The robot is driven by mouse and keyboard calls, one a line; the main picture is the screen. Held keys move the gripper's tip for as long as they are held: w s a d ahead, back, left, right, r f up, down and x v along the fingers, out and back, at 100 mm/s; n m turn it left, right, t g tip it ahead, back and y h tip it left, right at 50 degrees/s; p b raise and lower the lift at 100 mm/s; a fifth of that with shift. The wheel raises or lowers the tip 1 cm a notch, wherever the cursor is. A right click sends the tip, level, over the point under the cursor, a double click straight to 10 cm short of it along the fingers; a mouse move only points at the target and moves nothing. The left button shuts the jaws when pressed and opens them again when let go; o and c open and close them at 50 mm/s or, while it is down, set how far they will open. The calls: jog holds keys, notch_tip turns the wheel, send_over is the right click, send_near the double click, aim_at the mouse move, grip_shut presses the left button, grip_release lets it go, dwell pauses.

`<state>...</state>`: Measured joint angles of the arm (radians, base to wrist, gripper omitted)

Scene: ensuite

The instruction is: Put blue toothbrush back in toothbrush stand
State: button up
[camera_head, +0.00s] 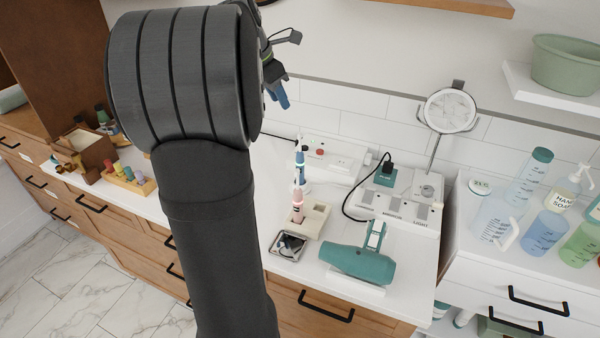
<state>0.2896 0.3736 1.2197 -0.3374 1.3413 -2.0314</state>
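The toothbrush stand (317,217) is a cream block on the white counter. A pink toothbrush (297,208) stands upright at its left side. The blue toothbrush (300,160) shows upright just above and behind the pink one. Its lower end is hidden, so I cannot tell whether it sits in the stand. My gripper (279,92) is high above the counter, up and left of the stand, partly hidden behind my dark arm. Blue parts show at its tip. I cannot tell whether they are fingertips or something held, nor whether the fingers are open.
A teal hair dryer (358,262) lies right of the stand, and a dark square tray (289,245) is in front. Bottles (548,232) fill the far right.

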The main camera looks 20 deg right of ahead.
send_over(300, 152)
jog(key=a, duration=0.2)
notch_tip(300, 152, down, 11)
jog(key=shift+n, duration=0.4)
jog(key=shift+x, duration=2.8)
jog(key=shift+s, duration=0.1)
jog(key=shift+c, duration=0.2)
grip_shut()
